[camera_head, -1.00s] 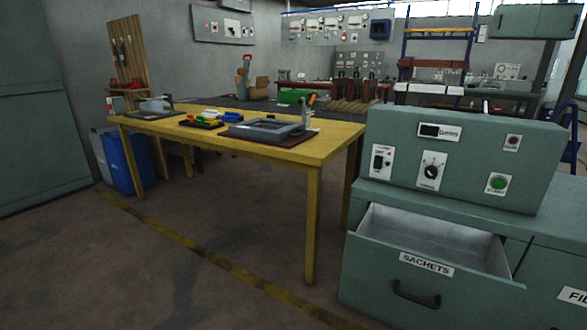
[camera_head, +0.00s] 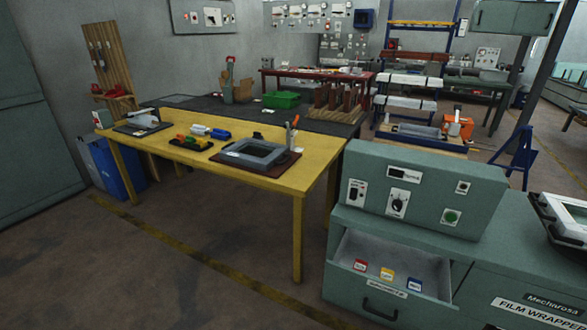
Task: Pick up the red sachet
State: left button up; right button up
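The red sachet (camera_head: 361,266) lies in the open drawer (camera_head: 392,240) of the green machine, at the left end of a row. A yellow sachet (camera_head: 387,274) lies in the middle and a blue sachet (camera_head: 414,284) at the right. The sachets are apart from one another, with bare drawer floor around them. Neither of my grippers shows in the head view.
The green control box (camera_head: 425,190) stands on the cabinet behind the drawer. A yellow table (camera_head: 290,185) with a grey frame (camera_head: 257,153) and tools stands to the left. A film wrapper (camera_head: 562,220) is at the right edge. The floor before the drawer is clear.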

aim_at(361, 266)
jog(key=z, duration=1.05)
